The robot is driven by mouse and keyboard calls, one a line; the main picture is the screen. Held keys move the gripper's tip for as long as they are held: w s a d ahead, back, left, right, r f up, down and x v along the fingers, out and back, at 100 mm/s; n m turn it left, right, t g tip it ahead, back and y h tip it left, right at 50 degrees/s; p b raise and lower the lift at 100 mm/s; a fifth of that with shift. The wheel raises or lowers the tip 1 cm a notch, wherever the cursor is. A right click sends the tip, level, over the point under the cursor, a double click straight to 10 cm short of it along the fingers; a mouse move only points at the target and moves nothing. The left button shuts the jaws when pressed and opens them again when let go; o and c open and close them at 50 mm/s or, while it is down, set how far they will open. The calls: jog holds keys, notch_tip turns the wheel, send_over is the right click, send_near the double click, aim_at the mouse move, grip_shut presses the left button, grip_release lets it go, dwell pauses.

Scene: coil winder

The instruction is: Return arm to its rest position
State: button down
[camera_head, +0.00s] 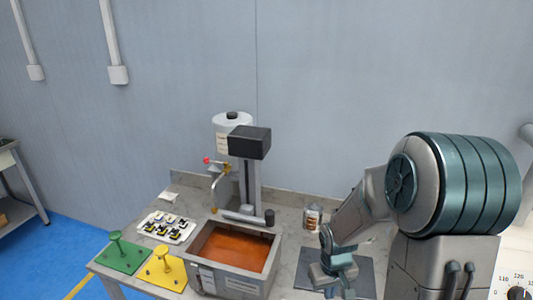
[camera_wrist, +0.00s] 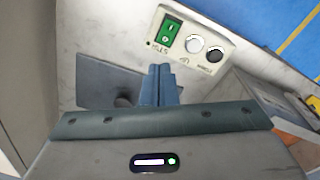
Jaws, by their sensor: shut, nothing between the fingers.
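My gripper (camera_wrist: 159,85) is in the lower middle of the wrist view. Its two fingers are pressed together with nothing between them. In the head view my gripper hangs at the lower right, in front of a dark grey mat or plate on the table (camera_head: 289,262), and the arm hides part of that plate. The dark plate (camera_wrist: 100,84) also shows in the wrist view, left of the fingers. A pale control box (camera_wrist: 190,43) with a green switch and two round knobs lies beyond the fingertips in the wrist view.
A grey vat (camera_head: 200,272) of orange-brown liquid stands left of my gripper, with a machine column (camera_head: 244,180) behind it. A can (camera_head: 312,218) stands behind my gripper. A white tray (camera_head: 148,222) of small parts, a green stand (camera_head: 122,258) and a yellow stand (camera_head: 168,272) are further left.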

jog(key=s+a+r+m+t, duration=0.1)
jog(key=s+r, duration=0.6)
jog(key=r, duration=0.3)
jog(key=s+a+r+m+t, duration=0.1)
jog(key=s+r+t, duration=0.1)
jog(key=s+r, duration=0.5)
notch_tip(320, 180, up, 3)
jog(key=shift+a+f, duration=0.15)
jog(key=shift+a, duration=0.05)
